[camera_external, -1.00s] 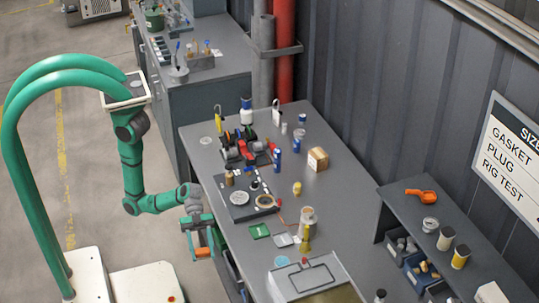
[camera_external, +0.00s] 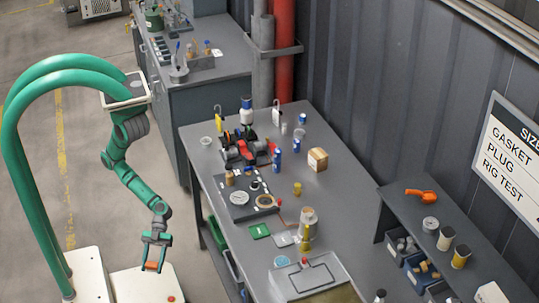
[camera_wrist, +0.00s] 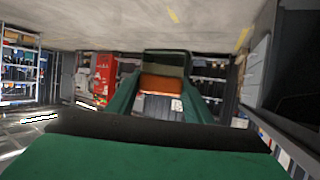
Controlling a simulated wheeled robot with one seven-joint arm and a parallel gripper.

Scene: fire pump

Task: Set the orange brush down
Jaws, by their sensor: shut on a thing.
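My gripper (camera_external: 153,260) is shut on the orange brush (camera_external: 151,267), which shows as a small orange block between the fingertips in the external view. The gripper points down above my own white base, left of the workbench (camera_external: 215,190) and clear of it. In the wrist view the orange brush (camera_wrist: 161,84) lies across between the green fingers, with a dark part below it that may be bristles. The brush touches no surface that I can make out.
A shelf (camera_external: 450,230) stands at right. Floor left of the bench is open.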

